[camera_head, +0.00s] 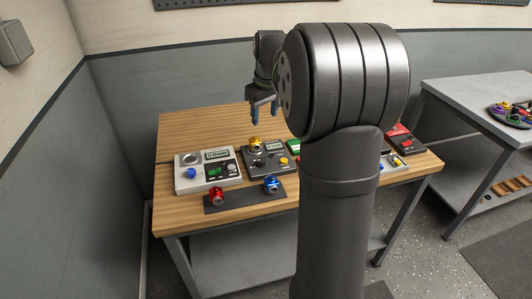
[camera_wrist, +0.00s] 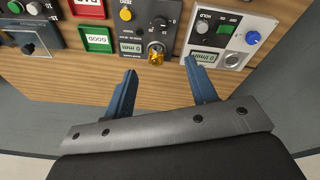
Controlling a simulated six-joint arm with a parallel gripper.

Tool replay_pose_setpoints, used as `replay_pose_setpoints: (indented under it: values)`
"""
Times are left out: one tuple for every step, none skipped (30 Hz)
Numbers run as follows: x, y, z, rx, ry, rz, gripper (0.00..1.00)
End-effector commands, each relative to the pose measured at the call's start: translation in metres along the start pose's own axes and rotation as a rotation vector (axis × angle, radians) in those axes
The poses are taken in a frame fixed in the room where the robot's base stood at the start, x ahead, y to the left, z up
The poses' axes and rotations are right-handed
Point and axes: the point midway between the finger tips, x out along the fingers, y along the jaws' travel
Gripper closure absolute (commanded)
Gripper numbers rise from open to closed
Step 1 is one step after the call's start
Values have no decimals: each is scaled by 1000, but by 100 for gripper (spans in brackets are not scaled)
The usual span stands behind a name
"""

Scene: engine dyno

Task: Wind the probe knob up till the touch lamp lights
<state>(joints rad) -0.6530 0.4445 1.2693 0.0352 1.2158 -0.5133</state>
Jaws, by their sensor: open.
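A dark instrument (camera_head: 262,166) with a small display and a yellow knob (camera_head: 284,161) stands on the wooden bench. A gold fitting (camera_head: 255,143) sits at its back edge. The dark instrument (camera_wrist: 147,28), its yellow knob (camera_wrist: 125,14) and the gold fitting (camera_wrist: 156,56) also show in the wrist view; the display there seems to read "0 mm". I cannot tell for certain which knob is the probe knob or which part is the touch lamp. My gripper (camera_head: 262,110) is open and empty above the bench, fingers down. In the wrist view its fingertips (camera_wrist: 159,68) flank the gold fitting's image, apart from it.
A light-coloured instrument (camera_head: 207,183) with a blue knob (camera_head: 190,173) stands beside the dark one. A black strip (camera_head: 238,200) in front holds a red and a blue fitting. A green GOOD tray (camera_wrist: 98,38) lies on the dark instrument's other side. The back of the bench is clear.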

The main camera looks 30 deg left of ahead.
Motion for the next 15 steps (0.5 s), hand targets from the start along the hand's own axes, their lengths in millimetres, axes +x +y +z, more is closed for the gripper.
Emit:
replay_pose_setpoints:
  values:
    - [10,4,-10,-68,-36,-16,48]
    - [14,6,-14,-111,-56,-26,48]
    - [20,8,-20,-166,-80,-39,48]
    - [23,9,-23,-204,-97,-50,48]
    - [27,10,-26,-239,-113,-60,48]
    - [31,11,-30,-282,-131,-72,48]
    - [34,12,-32,-310,-143,-80,48]
    - [36,13,-34,-334,-153,-88,48]
    - [39,14,-36,-361,-164,-96,48]
    - [40,14,-37,-378,-171,-102,48]
    - [42,15,-38,-390,-176,-107,48]
    - [43,15,-38,-403,-180,-110,48]
    - [44,15,-39,-409,-183,-113,48]
    - [46,15,-39,-413,-185,-114,48]
    - [48,15,-38,-415,-186,-116,48]
